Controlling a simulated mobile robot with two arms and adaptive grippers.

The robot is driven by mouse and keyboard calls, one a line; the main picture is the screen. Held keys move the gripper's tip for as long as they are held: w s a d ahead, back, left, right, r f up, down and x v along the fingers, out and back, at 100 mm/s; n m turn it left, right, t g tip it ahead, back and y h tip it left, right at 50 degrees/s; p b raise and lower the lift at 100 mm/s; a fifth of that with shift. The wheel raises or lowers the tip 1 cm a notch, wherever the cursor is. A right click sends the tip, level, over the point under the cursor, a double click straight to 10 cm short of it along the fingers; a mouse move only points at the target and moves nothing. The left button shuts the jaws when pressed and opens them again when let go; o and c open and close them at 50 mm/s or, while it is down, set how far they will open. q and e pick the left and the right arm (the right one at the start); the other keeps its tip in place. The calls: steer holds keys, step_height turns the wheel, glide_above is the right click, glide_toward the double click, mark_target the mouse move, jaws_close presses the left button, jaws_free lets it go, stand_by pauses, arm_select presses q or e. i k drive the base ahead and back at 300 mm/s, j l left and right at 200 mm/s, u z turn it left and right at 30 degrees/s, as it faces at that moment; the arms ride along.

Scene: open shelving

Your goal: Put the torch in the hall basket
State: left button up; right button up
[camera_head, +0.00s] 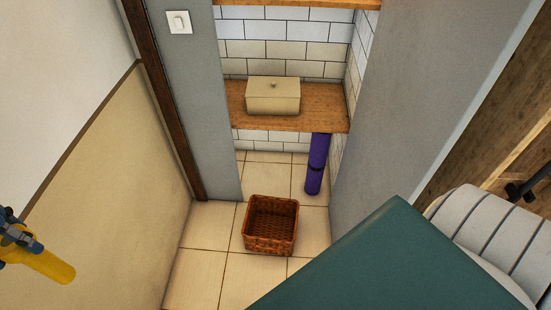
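The torch (45,264) is a yellow cylinder at the lower left edge of the head view, with its wider end pointing down and right. My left gripper (17,238), blue and partly cut off by the frame edge, appears closed around its upper-left part and holds it up in front of the beige wall. The hall basket (270,245) is a brown woven square basket on the tiled floor, below the shelf opening. It looks empty inside. The torch is well to the left of the basket and apart from it. My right gripper is not in view.
A cream lidded box (273,96) stands on the wooden shelf (325,112) above the basket. A purple roll (317,165) leans under that shelf. A large teal surface (395,270) fills the lower right. Floor left of the basket (205,235) is clear.

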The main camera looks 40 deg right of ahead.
mark_target(272, 232)
steer(key=z, duration=1.5)
